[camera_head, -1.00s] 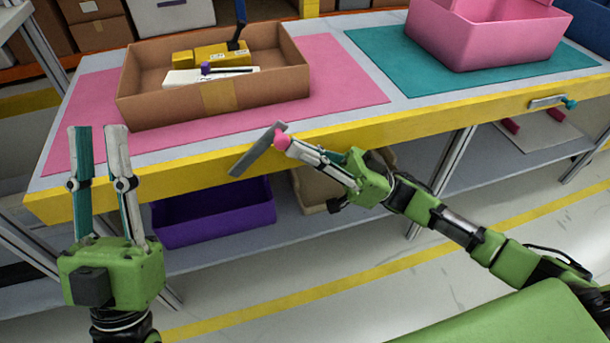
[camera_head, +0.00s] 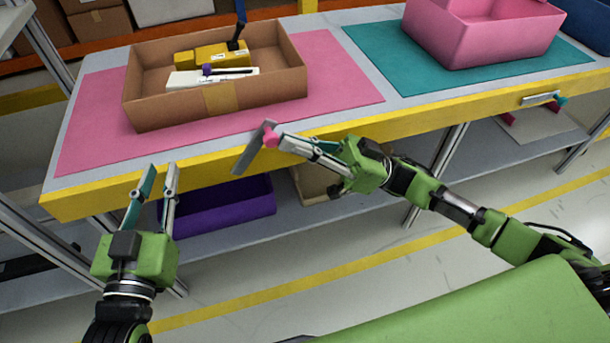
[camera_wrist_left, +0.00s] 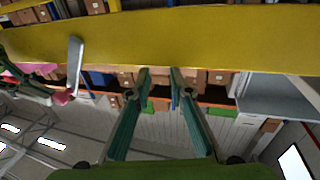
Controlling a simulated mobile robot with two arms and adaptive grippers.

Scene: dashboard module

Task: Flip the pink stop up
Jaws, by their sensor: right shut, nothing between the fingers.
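The pink stop is a flat grey plate (camera_head: 252,152) with a pink knob (camera_head: 271,136) at the yellow front edge of the table. The plate slants, its upper end leaning right. In the left wrist view the plate (camera_wrist_left: 75,66) and knob (camera_wrist_left: 62,97) are at the left. My right gripper (camera_head: 284,141) is shut and empty, its fingertips at the knob; whether they touch cannot be told. My left gripper (camera_head: 159,170) is open and empty, in front of the table edge, left of the stop. Its parted fingers also show in the left wrist view (camera_wrist_left: 160,76).
A cardboard box (camera_head: 219,101) with yellow and white items stands on the pink mat (camera_head: 350,91). A pink bin (camera_head: 475,43) is on the teal mat (camera_head: 385,57). A purple bin (camera_head: 225,211) is on the lower shelf.

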